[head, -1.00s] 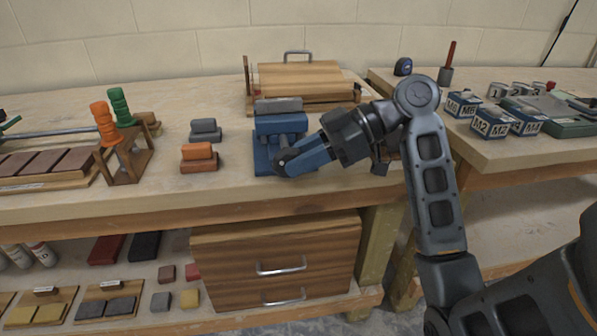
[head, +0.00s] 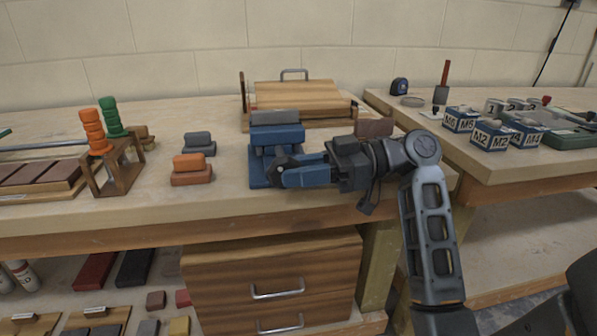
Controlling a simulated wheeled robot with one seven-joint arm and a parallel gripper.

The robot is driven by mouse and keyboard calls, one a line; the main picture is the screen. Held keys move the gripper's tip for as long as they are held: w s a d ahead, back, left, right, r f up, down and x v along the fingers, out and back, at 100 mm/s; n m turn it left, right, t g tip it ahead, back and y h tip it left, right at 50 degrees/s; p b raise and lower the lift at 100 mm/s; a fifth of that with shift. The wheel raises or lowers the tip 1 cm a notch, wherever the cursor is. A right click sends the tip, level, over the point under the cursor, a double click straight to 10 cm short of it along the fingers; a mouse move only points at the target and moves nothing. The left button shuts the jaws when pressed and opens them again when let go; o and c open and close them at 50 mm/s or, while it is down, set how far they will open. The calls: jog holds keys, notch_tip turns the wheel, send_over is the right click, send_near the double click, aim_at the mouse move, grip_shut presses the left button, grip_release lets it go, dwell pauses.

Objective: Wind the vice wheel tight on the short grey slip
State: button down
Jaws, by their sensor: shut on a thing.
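The blue vice (head: 258,174) stands near the front of the left bench. A grey slip (head: 276,118) lies level at its top, by the blue jaws; whether it is pinched firmly I cannot tell. My gripper (head: 284,172) reaches in from the right at the vice's front. Its blue fingers are shut on the dark vice wheel (head: 277,165), which they mostly hide.
Grey blocks (head: 199,141) and orange blocks (head: 190,166) sit left of the vice. A wooden rack (head: 110,168) holds orange and green handles. A wooden press (head: 296,95) stands behind. A brown block (head: 374,127) lies beyond my wrist.

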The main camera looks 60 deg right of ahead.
jog(key=shift+s+a, duration=0.1)
jog(key=shift+a, duration=0.1)
jog(key=c, duration=0.9)
grip_release()
jog(key=shift+v, duration=3.9)
